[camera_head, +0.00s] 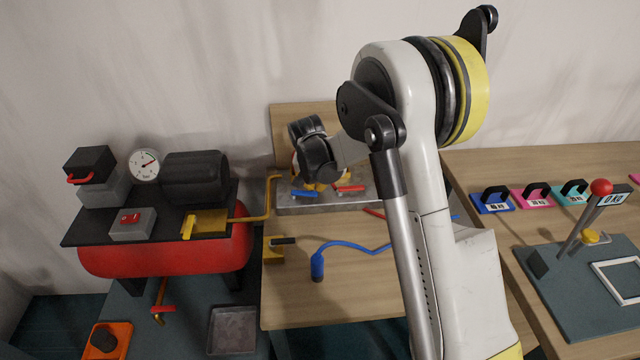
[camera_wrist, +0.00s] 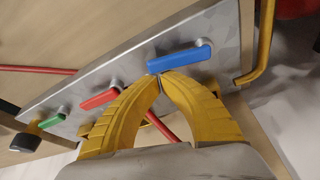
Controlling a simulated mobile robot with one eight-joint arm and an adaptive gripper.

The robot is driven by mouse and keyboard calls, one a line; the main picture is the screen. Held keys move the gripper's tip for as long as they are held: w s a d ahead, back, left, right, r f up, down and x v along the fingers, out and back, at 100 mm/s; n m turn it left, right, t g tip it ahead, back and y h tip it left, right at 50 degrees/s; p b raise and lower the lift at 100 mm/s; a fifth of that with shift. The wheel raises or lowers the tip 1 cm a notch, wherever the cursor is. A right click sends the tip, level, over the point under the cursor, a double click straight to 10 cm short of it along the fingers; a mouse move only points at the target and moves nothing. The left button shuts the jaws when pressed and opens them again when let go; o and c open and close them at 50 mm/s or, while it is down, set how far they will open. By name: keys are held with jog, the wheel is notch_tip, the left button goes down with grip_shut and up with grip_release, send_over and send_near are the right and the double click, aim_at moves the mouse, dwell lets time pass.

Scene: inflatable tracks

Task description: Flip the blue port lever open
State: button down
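The blue port lever (camera_wrist: 180,58) is a flat blue bar on a grey metal manifold plate (camera_wrist: 215,25), pivoted on a round knob at one end. It also shows in the head view (camera_head: 304,193), just below my gripper. My gripper (camera_wrist: 158,78) has yellow fingers whose tips meet, with nothing visible between them. The tips are at the lever's free left end in the wrist view; I cannot tell whether they touch it. A red lever (camera_wrist: 99,99) and a green lever (camera_wrist: 52,121) sit on the same plate.
A blue hose (camera_head: 350,246) lies on the middle table, and a yellow pipe (camera_head: 268,205) joins the plate from the left. A red compressor (camera_head: 165,260) stands at left. A right-hand table holds coloured weights (camera_head: 492,202) and a red-knobbed lever stand (camera_head: 601,187).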

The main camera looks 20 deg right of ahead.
aim_at(317, 201)
jog(key=m, duration=0.1)
jog(key=s+m, duration=0.2)
jog(key=shift+s+a+m+g+h, duration=0.1)
jog(key=shift+a+m+g+h, duration=0.2)
jog(key=shift+g+h, duration=0.1)
jog(key=m, duration=0.1)
jog(key=s+m, duration=0.1)
jog(key=shift+s+a+m+g+h, duration=0.2)
jog(key=shift+a+m+g+h, duration=0.1)
jog(key=shift+a+m, duration=0.1)
jog(key=m, duration=0.1)
jog(key=s+a+m+g, duration=0.1)
jog(key=m, duration=0.1)
jog(key=shift+s+a+m+h, duration=0.2)
jog(key=shift+s+m+h, duration=0.1)
jog(key=shift+s+a+m, duration=0.15)
jog(key=shift+a+m, duration=0.1)
jog(key=shift+m, duration=0.05)
jog(key=shift+s+a, duration=0.25)
jog(key=shift+a, duration=0.1)
jog(key=shift+w+b, duration=0.1)
jog(key=shift+b, duration=0.2)
